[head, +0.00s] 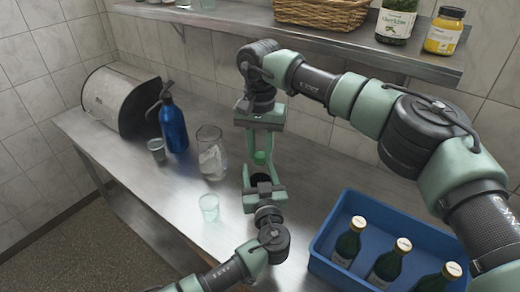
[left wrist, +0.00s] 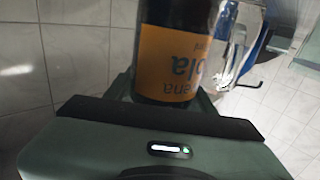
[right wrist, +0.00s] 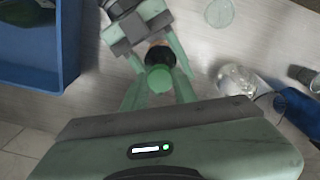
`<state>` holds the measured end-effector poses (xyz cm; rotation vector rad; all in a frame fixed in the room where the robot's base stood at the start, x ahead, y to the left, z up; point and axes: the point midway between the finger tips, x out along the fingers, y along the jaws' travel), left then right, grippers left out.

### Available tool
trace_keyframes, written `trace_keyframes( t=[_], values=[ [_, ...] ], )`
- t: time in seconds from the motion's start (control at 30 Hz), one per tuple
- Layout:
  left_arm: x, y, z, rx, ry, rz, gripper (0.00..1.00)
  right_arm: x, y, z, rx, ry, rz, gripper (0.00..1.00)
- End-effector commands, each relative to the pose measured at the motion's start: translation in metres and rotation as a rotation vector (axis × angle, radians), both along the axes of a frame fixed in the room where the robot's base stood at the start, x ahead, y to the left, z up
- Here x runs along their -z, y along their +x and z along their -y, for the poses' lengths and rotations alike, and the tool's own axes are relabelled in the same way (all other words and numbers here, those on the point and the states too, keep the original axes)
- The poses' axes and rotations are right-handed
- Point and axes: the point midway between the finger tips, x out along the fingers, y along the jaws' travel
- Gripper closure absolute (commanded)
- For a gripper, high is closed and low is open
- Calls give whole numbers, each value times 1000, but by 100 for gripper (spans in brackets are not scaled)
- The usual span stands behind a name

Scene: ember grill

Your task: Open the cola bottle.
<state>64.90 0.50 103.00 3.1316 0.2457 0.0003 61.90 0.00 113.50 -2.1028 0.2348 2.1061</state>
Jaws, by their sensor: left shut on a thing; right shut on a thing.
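The cola bottle is dark with an orange label; it stands large and close in the left wrist view (left wrist: 172,60), its text upside down there. My left gripper (head: 263,192) is shut around the bottle's body, above the counter. My right gripper (head: 260,155) comes from above and is shut on the green cap (head: 260,158). The cap also shows between its fingers in the right wrist view (right wrist: 160,79), with the dark bottle (right wrist: 160,56) just beyond. The neck is mostly hidden, so I cannot tell whether the cap still sits on it.
A blue crate (head: 318,240) with several dark bottles stands at the right. A small glass (head: 209,207), a glass jug (head: 211,155), a metal cup (head: 157,150) and a blue siphon (head: 173,125) stand on the steel counter (head: 120,150). A shelf (head: 300,33) runs above.

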Motion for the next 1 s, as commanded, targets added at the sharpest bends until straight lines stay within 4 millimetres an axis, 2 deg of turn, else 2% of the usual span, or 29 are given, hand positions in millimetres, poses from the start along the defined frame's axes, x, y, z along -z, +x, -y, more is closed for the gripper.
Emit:
trace_keyframes(
  t=[0.57, 1.0],
  values=[
    [4, -1, -1, -1, 1, -7, 100, 0, 0, 0, 3, 0, -1, 100],
    [4, -1, -1, -1, 1, -7, 100, -13, 0, 0, 3, 0, 0, 100]
  ],
)
